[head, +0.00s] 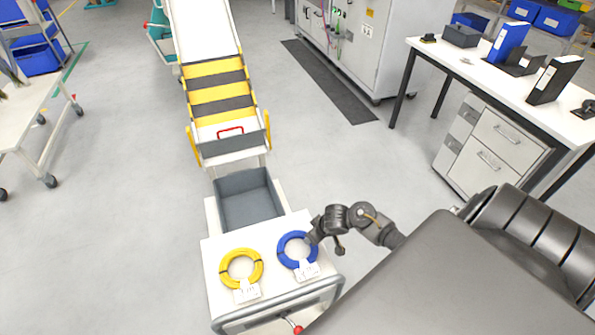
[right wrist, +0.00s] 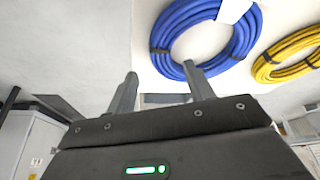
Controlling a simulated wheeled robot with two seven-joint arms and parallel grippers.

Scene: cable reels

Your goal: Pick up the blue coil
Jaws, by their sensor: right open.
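The blue coil (head: 282,252) lies flat on the white top of a small cart (head: 215,295), with a white tag at its front edge. A yellow coil (head: 225,268) lies to its left, also tagged. My right gripper (head: 314,238) is at the right edge of the blue coil. In the right wrist view the gripper (right wrist: 160,84) has its two fingers apart with nothing between them. The blue coil (right wrist: 163,32) shows beyond the fingers, and one fingertip overlaps its rim in the picture. I cannot tell whether they touch. My left gripper is not in view.
A grey bin (head: 228,213) sits behind the coils, below a yellow-and-black striped conveyor (head: 217,85) holding a red loop (head: 231,130). A white desk (head: 470,60) with binders stands at the right, a white trolley (head: 30,120) at the left. Floor between is clear.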

